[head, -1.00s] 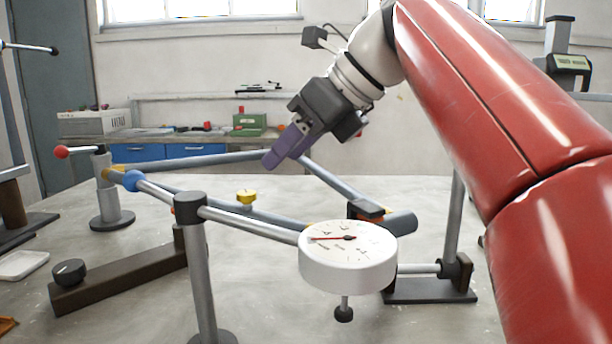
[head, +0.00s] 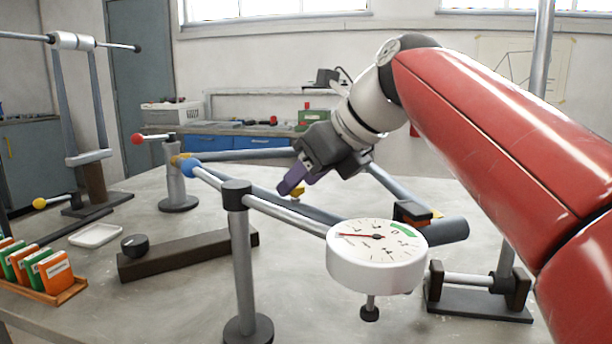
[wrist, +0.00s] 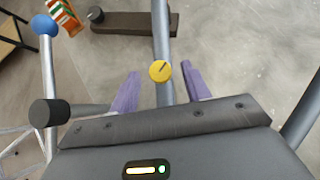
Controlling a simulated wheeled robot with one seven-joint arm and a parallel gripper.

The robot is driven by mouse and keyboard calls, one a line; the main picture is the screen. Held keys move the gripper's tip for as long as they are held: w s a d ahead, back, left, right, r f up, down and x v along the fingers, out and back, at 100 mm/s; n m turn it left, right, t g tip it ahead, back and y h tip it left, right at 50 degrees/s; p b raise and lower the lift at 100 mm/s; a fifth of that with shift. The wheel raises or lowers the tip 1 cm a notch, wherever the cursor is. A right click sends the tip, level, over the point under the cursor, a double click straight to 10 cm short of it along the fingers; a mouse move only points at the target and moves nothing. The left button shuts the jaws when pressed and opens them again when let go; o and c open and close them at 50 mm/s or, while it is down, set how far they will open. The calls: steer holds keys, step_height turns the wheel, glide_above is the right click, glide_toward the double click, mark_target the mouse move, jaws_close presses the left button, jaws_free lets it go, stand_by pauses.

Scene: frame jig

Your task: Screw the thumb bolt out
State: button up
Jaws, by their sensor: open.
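The thumb bolt (wrist: 160,71) has a round yellow head with a dark slot-like mark. It sits on a grey tube (wrist: 162,30) of the frame. In the wrist view it appears between the two purple fingers of my gripper (wrist: 159,73), with space on both sides. In the head view my gripper (head: 291,184) hangs over the frame and hides most of the bolt; only a bit of yellow shows beside the fingers. The gripper is open and holds nothing. I cannot tell exactly how high the fingertips are above the bolt head.
A white dial gauge (head: 376,258) and an upright post (head: 241,270) stand at the front of the frame. A blue ball joint (head: 190,167) is on its left. A dark bar with a knob (head: 188,255) and a rack of cards (head: 42,270) lie at left.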

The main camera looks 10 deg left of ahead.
steer(key=shift+c, duration=0.2)
steer(key=c, duration=1)
steer(key=shift+o, duration=0.2)
steer(key=shift+w+d+n, duration=0.1)
steer(key=shift+n, duration=0.2)
steer(key=n+g, duration=0.2)
steer(key=n+g+y, duration=0.1)
steer(key=n, duration=0.1)
steer(key=shift+w+d+g, duration=0.1)
steer(key=shift+w+g, duration=0.3)
steer(key=shift+w+n+g, duration=0.15)
steer(key=shift+n+g, duration=0.55)
steer(key=shift+n, duration=0.35)
steer(key=shift+w+n+g, duration=0.1)
steer(key=shift+n+g, duration=0.6)
steer(key=shift+n, duration=0.35)
